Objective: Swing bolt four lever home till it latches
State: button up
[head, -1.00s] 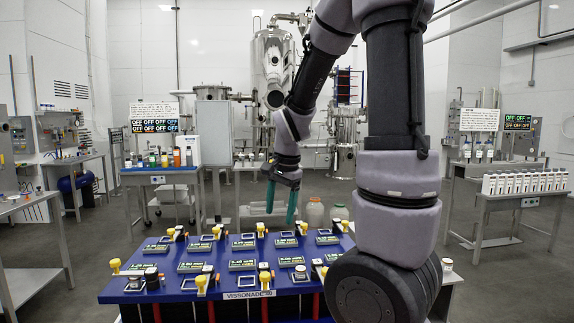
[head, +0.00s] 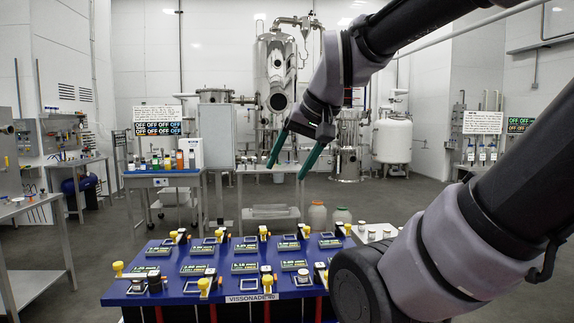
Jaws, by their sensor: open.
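A blue bench (head: 128,299) at the lower middle of the head view carries several small stations with dark displays and yellow-knobbed levers. One front-row lever (head: 267,282) stands above the bench's name plate; another (head: 204,285) stands to its left, and one (head: 118,268) is at the far left. A back-row lever (head: 263,232) stands near the middle. I cannot tell which is bolt four; no number is readable. My gripper (head: 287,172) is open and empty, well above the bench's back side. Its two green fingers point down and left, touching nothing. My arm hides the bench's front right.
A blue-topped table (head: 160,174) with bottles is at the back left. Steel tanks (head: 277,75) stand at the back. Grey floor is clear left of the bench.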

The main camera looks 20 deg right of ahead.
aim_at(320, 274)
jog(key=z, duration=0.7)
